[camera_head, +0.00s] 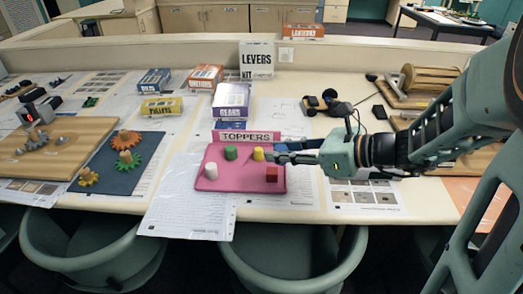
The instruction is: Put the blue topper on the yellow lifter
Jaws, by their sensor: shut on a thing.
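My gripper (280,157) reaches in from the right, low over the right side of the pink tray (232,183). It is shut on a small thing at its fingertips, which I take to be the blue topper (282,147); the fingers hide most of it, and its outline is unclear. The yellow lifter (258,154) looks like a short upright cylinder on the tray, just left of the fingertips. I cannot tell whether the fingertips touch it.
The tray also holds a green cylinder (231,153), a white cylinder (211,171) and a red block (271,174). The pink TOPPERS sign (250,137) stands behind it. Boxes (231,99) stand farther back. Gears on a dark mat (122,170) lie left. Chairs stand in front.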

